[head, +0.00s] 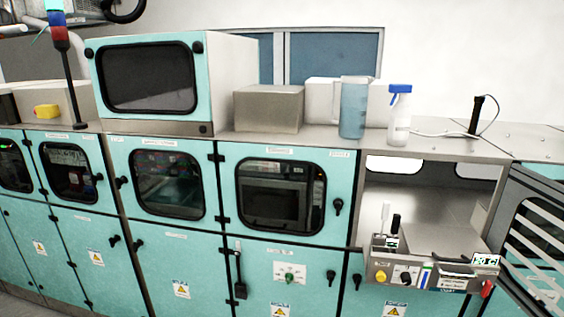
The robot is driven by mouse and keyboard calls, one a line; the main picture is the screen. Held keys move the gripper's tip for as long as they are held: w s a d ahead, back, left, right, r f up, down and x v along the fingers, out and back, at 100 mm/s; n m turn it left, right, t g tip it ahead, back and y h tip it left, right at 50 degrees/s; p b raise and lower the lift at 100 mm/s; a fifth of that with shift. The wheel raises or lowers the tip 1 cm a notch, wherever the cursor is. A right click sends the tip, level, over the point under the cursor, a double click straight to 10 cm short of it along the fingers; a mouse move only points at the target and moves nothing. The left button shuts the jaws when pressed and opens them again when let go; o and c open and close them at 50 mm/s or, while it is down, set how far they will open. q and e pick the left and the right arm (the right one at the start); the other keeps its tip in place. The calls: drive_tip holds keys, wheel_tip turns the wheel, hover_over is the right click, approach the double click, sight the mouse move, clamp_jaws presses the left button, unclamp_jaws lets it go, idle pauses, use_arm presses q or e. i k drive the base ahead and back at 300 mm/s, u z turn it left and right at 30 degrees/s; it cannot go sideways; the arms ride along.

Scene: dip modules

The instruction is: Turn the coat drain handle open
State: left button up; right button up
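Neither of my grippers shows in the head view. No handle carries a coat drain label that I can read. A black hanging lever (240,275) is on a lower teal panel. Beside it to the right is a white plate (290,273) with a small green knob. Dark door knobs show to the right of it, one near the lower panel's edge (331,277) and another by the upper window (337,206). A black knob (406,275) and a yellow button (381,277) sit on the control strip of the open bay at right. A red knob (487,288) is at the strip's right end.
The open bay (425,200) has a dark grille door (535,240) swung out at right. On the counter stand a bluish jug (353,108), a blue-capped bottle (399,115), a metal box (268,108) and a teal-fronted cabinet (150,79). The foremost floor is barely in view.

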sight(485, 287)
drive_tip(key=z, duration=1.2)
drive_tip(key=i, duration=0.5)
drive_tip(key=u, duration=0.05)
